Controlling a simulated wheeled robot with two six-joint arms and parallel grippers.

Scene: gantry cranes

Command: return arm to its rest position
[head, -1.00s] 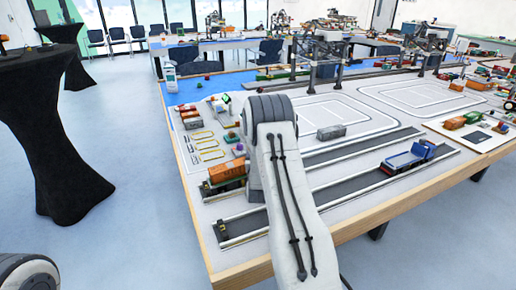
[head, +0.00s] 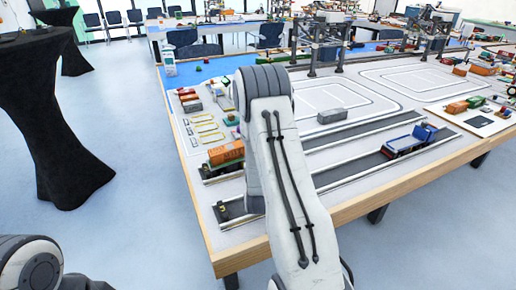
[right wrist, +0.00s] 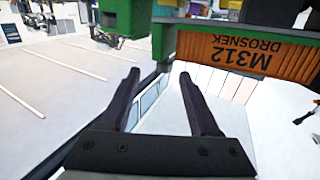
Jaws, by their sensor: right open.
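My right arm reaches out over the model table (head: 345,215) in the head view, and its own links hide its gripper there. In the right wrist view my right gripper (right wrist: 158,82) is open, with its two dark fingers apart and nothing between them. An orange container (right wrist: 245,55) marked "M312 DROSNEK" shows just beyond the fingers, beside a green part (right wrist: 117,18). In the head view an orange container (head: 226,153) sits on a truck left of my arm. My left gripper is not in view; only part of my left arm shows at the lower left.
A blue truck (head: 408,141) stands on the right lane. A grey container (head: 331,116) lies behind the lanes. Model gantry cranes (head: 327,38) stand at the back. A black-draped table (head: 55,120) stands at the left, with open floor (head: 135,150) between.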

